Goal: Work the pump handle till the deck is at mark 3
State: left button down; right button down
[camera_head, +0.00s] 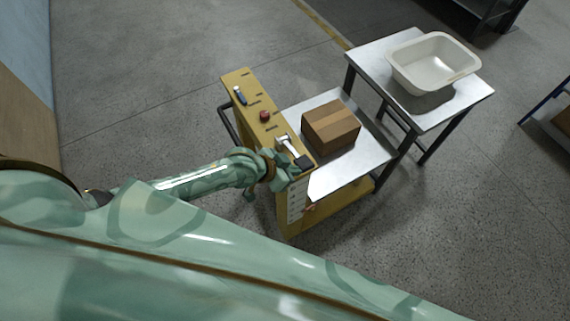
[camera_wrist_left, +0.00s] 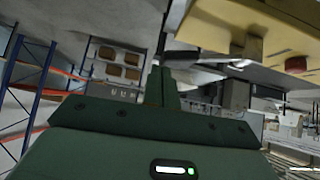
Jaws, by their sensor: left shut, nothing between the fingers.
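The pump handle (camera_head: 289,147) is a pale metal lever with a black grip (camera_head: 304,162), on top of the cart's yellow column (camera_head: 262,118). The deck (camera_head: 345,172) is a grey metal plate carrying a cardboard box (camera_head: 331,126). A white mark strip (camera_head: 296,203) runs down the column's near end; its numbers are too small to read. My left gripper (camera_head: 284,176) is beside the black grip, on its near left side; I cannot tell if they touch. In the left wrist view its fingers (camera_wrist_left: 163,86) are shut and empty. My right gripper is out of view.
A red knob (camera_head: 264,115) and a blue-handled lever (camera_head: 240,95) sit on the column top. A black push bar (camera_head: 228,126) is at its left. A metal table (camera_head: 455,102) with a white tub (camera_head: 433,66) stands behind the deck.

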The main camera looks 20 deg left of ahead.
pick_arm(q)
jog(key=shift+v, duration=2.1)
jog(key=shift+d, duration=0.15)
dwell(0.8)
jog(key=a+f+t+b, duration=0.2)
jog(key=a+f+b, duration=0.9)
jog(key=b, duration=0.6)
jog(key=d+r+n+t+h+b, duration=0.2)
jog(key=d+r+h+b, duration=0.2)
jog(key=r, duration=0.7)
jog(key=shift+w+r+h, duration=0.3)
jog(key=shift+h, duration=0.1)
